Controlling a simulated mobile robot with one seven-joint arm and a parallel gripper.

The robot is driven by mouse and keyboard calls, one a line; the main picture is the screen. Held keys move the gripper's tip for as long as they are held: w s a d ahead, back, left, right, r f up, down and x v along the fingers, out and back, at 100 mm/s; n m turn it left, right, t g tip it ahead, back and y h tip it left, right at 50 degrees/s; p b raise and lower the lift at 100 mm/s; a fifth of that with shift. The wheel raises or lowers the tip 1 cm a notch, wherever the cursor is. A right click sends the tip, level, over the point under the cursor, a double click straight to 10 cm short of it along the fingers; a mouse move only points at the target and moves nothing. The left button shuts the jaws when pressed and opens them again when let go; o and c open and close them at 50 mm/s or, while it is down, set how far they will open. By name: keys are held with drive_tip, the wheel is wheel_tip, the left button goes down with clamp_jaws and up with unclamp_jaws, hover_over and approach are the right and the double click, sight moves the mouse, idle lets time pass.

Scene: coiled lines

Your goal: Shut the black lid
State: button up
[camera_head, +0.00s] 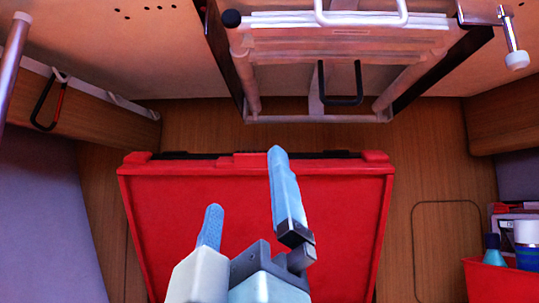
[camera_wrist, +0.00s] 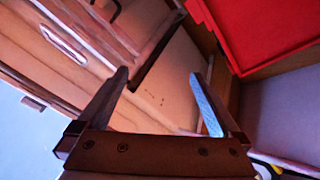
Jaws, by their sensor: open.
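A large red case or panel (camera_head: 335,220) with a raised rim stands in front of me in the head view, and a red panel (camera_wrist: 265,30) also shows at the top right of the wrist view. A thin dark strip (camera_head: 195,155) runs along its far edge. I cannot make out a clearly black lid; whether the strip belongs to one I cannot tell. My gripper (camera_head: 245,180) is open and empty, its two blue fingers apart in front of the red panel. In the wrist view, the space between its fingertips (camera_wrist: 158,75) is empty. My gripper hides the panel's middle front.
A metal frame (camera_head: 252,85) with a black handle (camera_head: 341,98) stands beyond the panel. A black carabiner (camera_head: 40,108) hangs at the left wall. A red bin (camera_head: 490,285) with bottles is at the lower right. Wooden floor lies bare beside the panel.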

drive_tip(key=w+a+r+n+g+p, duration=0.1)
drive_tip(key=w+a+r+n+g, duration=0.2)
drive_tip(key=w+n, duration=0.7)
drive_tip(key=n+h+p, duration=0.2)
drive_tip(key=n+h, duration=0.1)
drive_tip(key=n, duration=1.2)
approach(250, 157)
drive_tip(key=shift+g, duration=0.3)
drive_tip(key=p+x, duration=0.6)
drive_tip(key=x, duration=0.1)
drive_tip(key=shift+s+r, duration=0.1)
drive_tip(key=shift+r, duration=0.3)
drive_tip(key=shift+p+x, duration=0.45)
drive_tip(key=shift+x, duration=0.5)
drive_tip(key=shift+f, duration=0.15)
clamp_jaws()
